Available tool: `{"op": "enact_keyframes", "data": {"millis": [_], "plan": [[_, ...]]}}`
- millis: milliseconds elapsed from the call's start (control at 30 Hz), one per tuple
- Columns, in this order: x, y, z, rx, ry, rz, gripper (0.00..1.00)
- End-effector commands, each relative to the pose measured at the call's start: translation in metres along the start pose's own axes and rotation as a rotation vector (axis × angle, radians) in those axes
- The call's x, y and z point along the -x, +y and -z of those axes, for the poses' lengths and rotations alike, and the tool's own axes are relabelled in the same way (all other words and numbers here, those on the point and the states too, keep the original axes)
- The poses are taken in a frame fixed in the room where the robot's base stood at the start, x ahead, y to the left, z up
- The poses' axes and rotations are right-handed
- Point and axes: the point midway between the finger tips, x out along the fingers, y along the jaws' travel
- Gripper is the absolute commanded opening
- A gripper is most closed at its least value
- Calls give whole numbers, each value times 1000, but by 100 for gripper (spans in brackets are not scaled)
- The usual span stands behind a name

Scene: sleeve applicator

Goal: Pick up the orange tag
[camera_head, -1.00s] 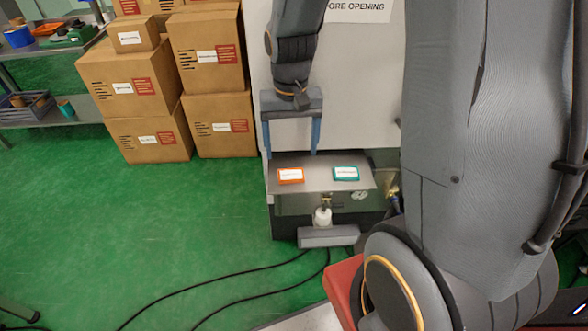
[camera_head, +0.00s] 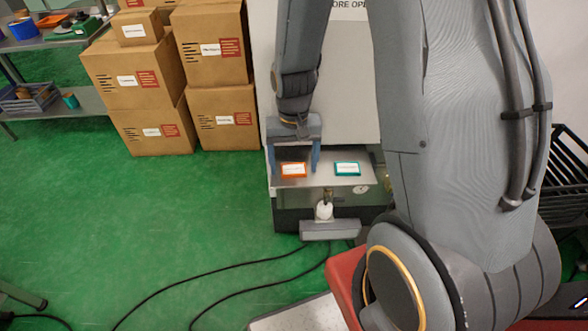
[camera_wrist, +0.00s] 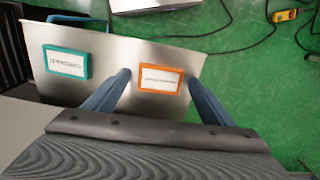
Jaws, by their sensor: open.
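The orange tag (camera_head: 293,170), with a white label, lies flat on the grey metal shelf (camera_head: 318,180) of the machine. In the wrist view the orange tag (camera_wrist: 160,79) lies between my two blue fingers, slightly beyond the tips. My gripper (camera_head: 294,172) is open and empty, its fingers pointing down on either side of the tag in the head view. It also shows in the wrist view (camera_wrist: 158,74). I cannot tell the exact height of the fingertips over the shelf. A teal tag (camera_head: 347,168) lies to the right of the orange one in the head view.
The white machine panel (camera_head: 350,80) rises behind the shelf. Stacked cardboard boxes (camera_head: 220,118) stand to the left, with a shelf rack (camera_head: 85,103) beyond. Black cables (camera_head: 215,268) cross the open green floor.

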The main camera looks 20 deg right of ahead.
Motion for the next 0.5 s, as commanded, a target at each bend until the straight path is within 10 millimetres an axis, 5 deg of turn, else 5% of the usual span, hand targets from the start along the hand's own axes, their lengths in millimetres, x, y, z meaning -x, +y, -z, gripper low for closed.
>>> {"op": "enact_keyframes", "data": {"millis": [100, 367, 500], "plan": [[0, 0, 0, 0, 0, 0, 75], [0, 0, 0, 0, 0, 0, 32], [0, 0, 0, 0, 0, 0, 32]]}}
